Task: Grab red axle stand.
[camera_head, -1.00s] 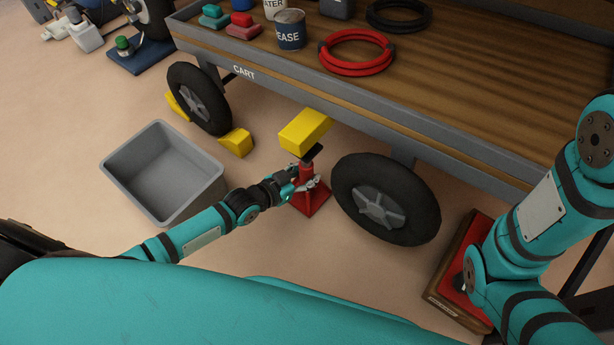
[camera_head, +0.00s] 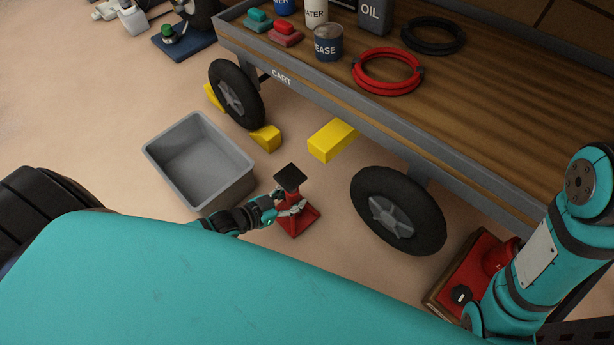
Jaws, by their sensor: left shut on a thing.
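The red axle stand (camera_head: 302,221) has a square red base, a red post and a black top plate. It is upright in the middle of the camera_head view, in front of the cart and to the right of the grey bin. My left gripper (camera_head: 289,205) is shut on its post from the left and hides part of it. I cannot tell whether the base touches the floor. My right arm shows at the right edge, but its gripper is out of view.
The cart (camera_head: 330,92) carries cans and hose coils on its wooden deck. A yellow block (camera_head: 333,140) is under its near edge, close to a wheel (camera_head: 398,211). A grey bin (camera_head: 201,165) stands left. A red item on a wooden base (camera_head: 455,290) is at lower right.

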